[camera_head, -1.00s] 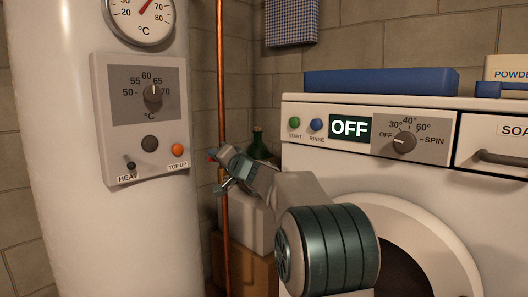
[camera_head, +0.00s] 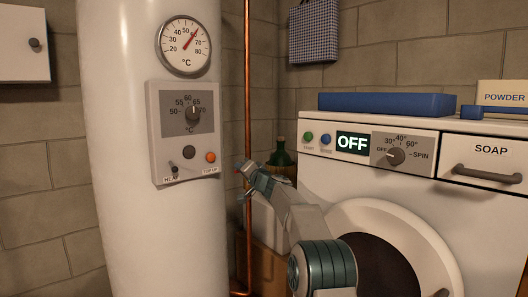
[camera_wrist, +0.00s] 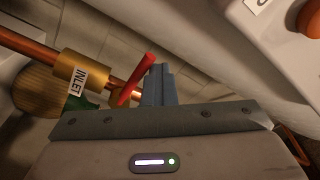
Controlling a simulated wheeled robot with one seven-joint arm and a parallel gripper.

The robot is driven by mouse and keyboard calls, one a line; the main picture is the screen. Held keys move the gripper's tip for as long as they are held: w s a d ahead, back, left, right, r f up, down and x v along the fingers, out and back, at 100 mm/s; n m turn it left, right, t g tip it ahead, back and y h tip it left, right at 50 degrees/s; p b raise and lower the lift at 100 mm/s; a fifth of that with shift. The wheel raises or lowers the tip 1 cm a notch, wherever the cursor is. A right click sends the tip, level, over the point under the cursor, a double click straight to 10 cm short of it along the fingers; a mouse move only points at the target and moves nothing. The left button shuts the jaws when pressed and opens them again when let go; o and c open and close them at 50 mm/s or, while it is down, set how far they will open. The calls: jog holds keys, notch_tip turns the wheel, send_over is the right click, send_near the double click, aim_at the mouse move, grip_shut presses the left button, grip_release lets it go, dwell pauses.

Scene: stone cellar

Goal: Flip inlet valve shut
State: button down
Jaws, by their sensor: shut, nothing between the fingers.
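The inlet valve shows in the wrist view as a brass body (camera_wrist: 82,75) with a white INLET label on a copper pipe (camera_wrist: 27,46). Its red lever (camera_wrist: 136,79) sticks out at a steep angle across the pipe. My gripper (camera_wrist: 158,72) is shut and empty, with its fingertips just right of the lever's end; I cannot tell whether they touch it. In the head view my gripper (camera_head: 243,172) is at the vertical copper pipe (camera_head: 247,70), between boiler and washing machine. There the valve is mostly hidden behind my gripper.
The white boiler (camera_head: 110,120) with its control panel (camera_head: 160,130) stands left of my gripper. The washing machine (camera_head: 320,185) stands to the right. A green bottle (camera_head: 281,157) and boxes (camera_head: 268,262) are close behind my gripper.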

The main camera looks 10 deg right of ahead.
jog(key=shift+d+f, duration=0.3)
jog(key=shift+d, duration=0.05)
